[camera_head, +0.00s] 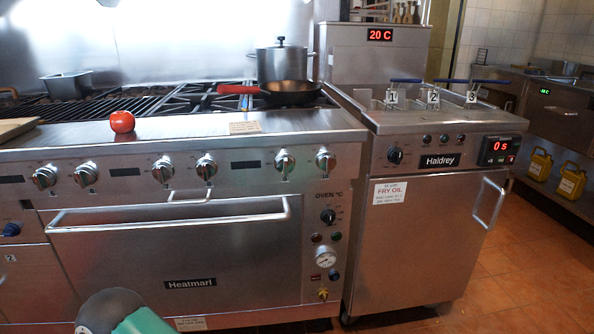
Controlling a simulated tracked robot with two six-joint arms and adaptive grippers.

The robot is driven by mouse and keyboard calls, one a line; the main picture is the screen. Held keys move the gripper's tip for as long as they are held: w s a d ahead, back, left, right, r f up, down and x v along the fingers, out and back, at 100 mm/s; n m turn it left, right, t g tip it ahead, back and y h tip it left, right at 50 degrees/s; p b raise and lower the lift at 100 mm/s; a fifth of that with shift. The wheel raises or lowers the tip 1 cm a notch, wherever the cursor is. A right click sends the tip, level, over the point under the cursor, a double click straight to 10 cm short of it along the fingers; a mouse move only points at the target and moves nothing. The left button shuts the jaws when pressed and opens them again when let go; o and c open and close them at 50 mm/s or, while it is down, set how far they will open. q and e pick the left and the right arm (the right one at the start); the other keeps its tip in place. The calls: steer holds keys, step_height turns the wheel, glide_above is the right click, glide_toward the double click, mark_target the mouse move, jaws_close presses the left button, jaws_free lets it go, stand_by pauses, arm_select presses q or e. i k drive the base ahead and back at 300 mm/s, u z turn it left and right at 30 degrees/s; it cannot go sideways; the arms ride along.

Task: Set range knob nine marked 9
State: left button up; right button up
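Several round silver knobs run along the front panel of the range, among them a far-left one (44,177), a middle one (163,170) and a far-right one (325,160). A dark oven knob (328,216) sits lower right under "OVEN °C". A dark knob (395,156) is on the fryer panel, and a blue knob (11,229) is at the left edge. Any number 9 is too small to read, so I cannot tell which is knob nine. Neither gripper shows; a dark rounded part with green at the bottom seems to be my arm.
The oven handle (170,224) sticks out below the knobs. A tomato (122,121) sits on the front ledge. A black pan with a red handle (240,89) and a steel pot (282,64) stand on the burners. The fryer (430,240) stands to the right.

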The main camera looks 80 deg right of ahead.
mark_target(285, 162)
steer(key=u, duration=0.65)
steer(key=i, duration=0.85)
steer(key=z, duration=1.4)
steer(key=i, duration=0.15)
steer(key=z, duration=1.75)
steer(key=k, duration=0.6)
steer(key=z, duration=0.15)
steer(key=i, duration=0.6)
steer(key=u, duration=0.15)
